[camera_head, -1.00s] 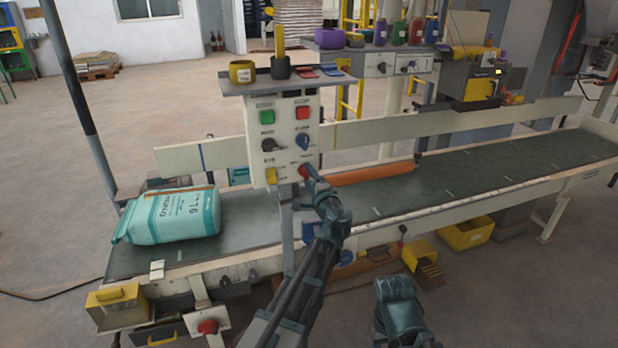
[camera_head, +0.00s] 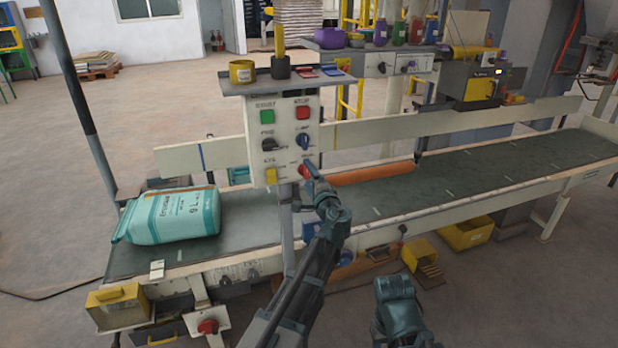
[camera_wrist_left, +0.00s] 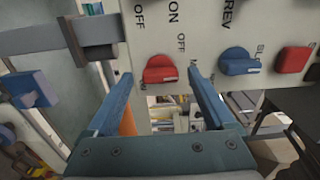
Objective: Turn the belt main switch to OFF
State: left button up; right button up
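The belt main switch is most likely the red knob (camera_head: 303,171) at the lower right of the cream control panel (camera_head: 284,142). In the left wrist view it is the leftmost red knob (camera_wrist_left: 160,70), with OFF and ON lettering near it. My left gripper (camera_head: 314,175) is at the panel's lower right corner and partly covers the knob. In the left wrist view its fingers (camera_wrist_left: 160,84) are open, one on each side of the knob with gaps showing. I cannot tell how deep they reach. Part of my right arm shows at the bottom; its fingers do not.
Close to the switch are a blue knob (camera_wrist_left: 238,62) and another red control (camera_wrist_left: 292,60). A yellow knob (camera_head: 270,175) is left of it on the panel. A shelf with cups tops the panel. A filled sack (camera_head: 172,215) lies on the conveyor belt (camera_head: 250,237).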

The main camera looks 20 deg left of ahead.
pick_arm(q)
jog(key=v, duration=1.4)
jog(key=shift+w, duration=0.1)
